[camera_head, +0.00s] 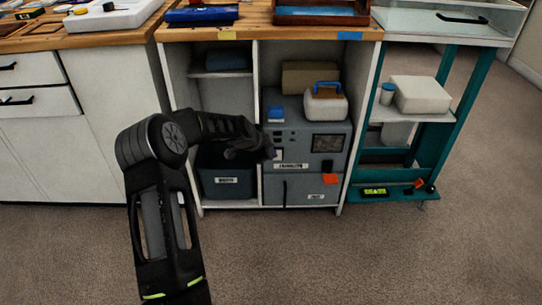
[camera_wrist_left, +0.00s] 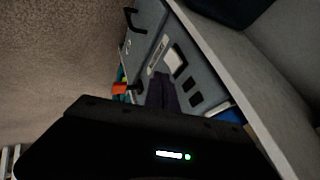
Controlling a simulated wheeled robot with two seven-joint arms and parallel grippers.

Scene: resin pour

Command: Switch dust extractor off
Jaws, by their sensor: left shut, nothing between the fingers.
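The dust extractor looks to be the grey-blue box unit (camera_head: 328,166) in the right bay of the open cabinet, with a dark panel, a label and small controls on its front. Its front face (camera_wrist_left: 148,22) also shows in the left wrist view, with a white plate and dark squares. My left gripper (camera_head: 268,148) is shut and empty, its tip at the left part of the unit's front. In the left wrist view the dark fingers (camera_wrist_left: 162,90) lie together close to that face; I cannot tell whether they touch it. My right gripper is out of view.
A white container with a blue handle (camera_head: 325,104) stands on the unit. A teal cart (camera_head: 447,115) stands to the right. The carpet in front (camera_head: 400,255) is clear.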

